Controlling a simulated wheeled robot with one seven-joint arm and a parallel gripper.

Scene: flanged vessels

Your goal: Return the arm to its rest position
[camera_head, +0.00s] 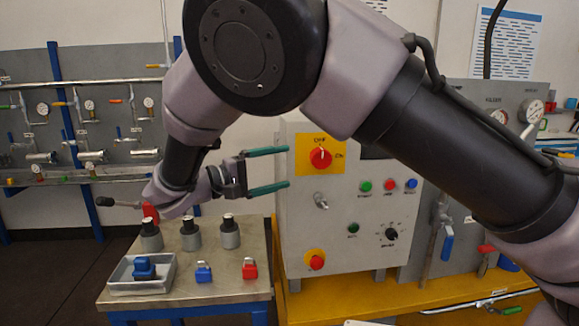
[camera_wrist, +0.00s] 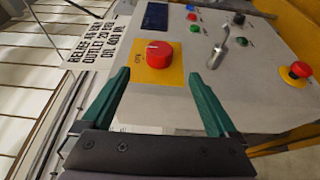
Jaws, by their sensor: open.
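My arm reaches across the head view, bent, with its large black joint at the top centre. My gripper (camera_head: 288,169) is open with nothing between its green fingers, and it points right at the grey control box (camera_head: 300,235). In the wrist view the open fingers (camera_wrist: 160,92) frame the red switch (camera_wrist: 159,55) in front of the box. I cannot tell the exact gap between the fingertips and the box.
A small table (camera_head: 222,290) holds a grey tray (camera_head: 120,284) with a blue part, several grey cylinders, a blue padlock (camera_head: 204,272) and a red padlock (camera_head: 249,268). A gauge panel (camera_head: 110,110) stands at left. The box also carries a toggle lever (camera_wrist: 220,50) and a red stop button (camera_wrist: 299,70).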

